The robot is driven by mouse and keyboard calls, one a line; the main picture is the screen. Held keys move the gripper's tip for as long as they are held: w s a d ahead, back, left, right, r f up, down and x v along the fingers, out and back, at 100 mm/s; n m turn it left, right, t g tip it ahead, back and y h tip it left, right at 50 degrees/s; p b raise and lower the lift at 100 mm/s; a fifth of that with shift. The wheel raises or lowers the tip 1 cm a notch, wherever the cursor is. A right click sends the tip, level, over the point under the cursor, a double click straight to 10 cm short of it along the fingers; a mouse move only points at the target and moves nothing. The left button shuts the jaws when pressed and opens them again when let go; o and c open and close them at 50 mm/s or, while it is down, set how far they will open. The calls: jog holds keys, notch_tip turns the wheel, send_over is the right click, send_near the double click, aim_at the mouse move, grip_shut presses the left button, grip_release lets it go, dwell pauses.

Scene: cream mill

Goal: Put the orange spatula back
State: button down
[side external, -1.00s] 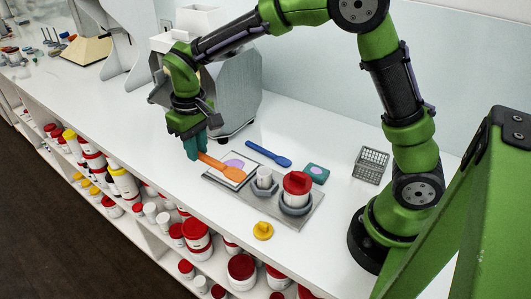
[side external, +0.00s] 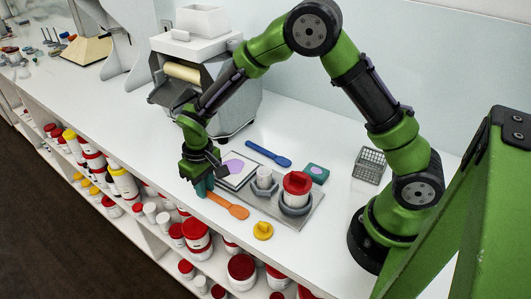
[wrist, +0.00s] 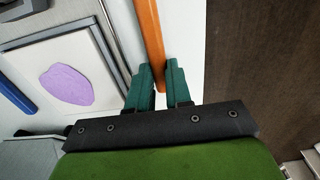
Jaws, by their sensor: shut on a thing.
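The orange spatula (side external: 228,205) is at the front edge of the white counter, its broad end pointing right toward the yellow knob-shaped piece. My gripper (side external: 202,187) is shut on its handle end, with the teal fingers pointing down at the counter. In the wrist view the orange handle (wrist: 149,40) runs up from between the two teal fingertips (wrist: 154,88). The spatula is low, at or just above the counter; I cannot tell whether it touches. Its gripped end is partly hidden by the fingers.
A white tile with a purple patch (side external: 236,168) lies behind the spatula. A grey tray (side external: 300,218) holds a white jar and a red-lidded jar (side external: 297,187). A blue spatula (side external: 268,154) lies farther back. The yellow piece (side external: 263,231) stands near the counter's front edge. Shelves of jars are below.

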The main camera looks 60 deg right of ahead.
jog(key=shift+f, duration=0.1)
jog(key=c, duration=1)
grip_release()
jog(key=shift+c, duration=0.2)
notch_tip(320, 180, up, 12)
jog(key=s+d+r+m+t+y, duration=0.1)
jog(key=s+d+r, duration=0.1)
jog(key=s+r, duration=0.25)
jog(key=s+d+r+m+t, duration=0.1)
jog(key=s+d+r+t, duration=0.15)
jog(key=r, duration=0.25)
jog(key=s+d+r+m+t, duration=0.1)
jog(key=s+d, duration=0.1)
jog(key=s, duration=0.4)
jog(key=s+d+r+m+t+y, duration=0.1)
jog(key=s+t, duration=0.1)
jog(key=s, duration=0.4)
jog(key=shift+s+d+r, duration=0.3)
jog(key=shift+s+d, duration=0.1)
